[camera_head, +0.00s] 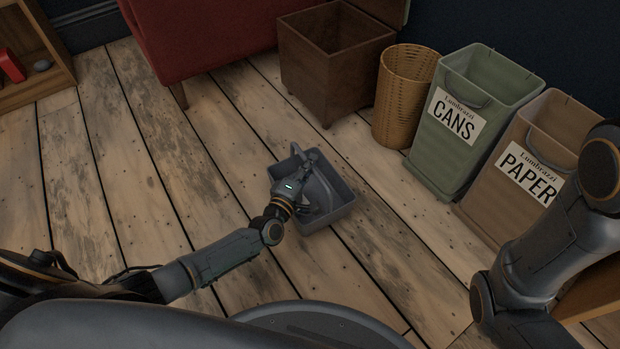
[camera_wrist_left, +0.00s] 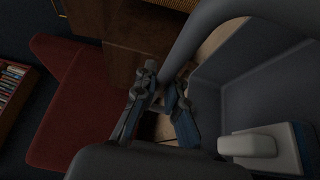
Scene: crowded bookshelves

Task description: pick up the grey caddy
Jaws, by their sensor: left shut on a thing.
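The grey caddy (camera_head: 335,214) is an open bin with an arched handle, in the middle of the wooden floor in the head view. I cannot tell whether its base touches the boards. My left gripper (camera_head: 308,162) reaches over it from the left and is shut on its handle. The left wrist view shows the fingers (camera_wrist_left: 163,98) by the thick grey handle (camera_wrist_left: 205,35), with the caddy's inside wall (camera_wrist_left: 235,85) at the right. The fingers partly hide the handle. My right arm shows at the right edge of the head view, but its gripper is out of view.
A brown box (camera_head: 330,75), a wicker basket (camera_head: 405,95), a green CANS bin (camera_head: 455,150) and a brown PAPER bin (camera_head: 500,195) stand behind and right of the caddy. A red seat (camera_head: 205,40) is behind. The floor (camera_head: 130,190) to the left is clear.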

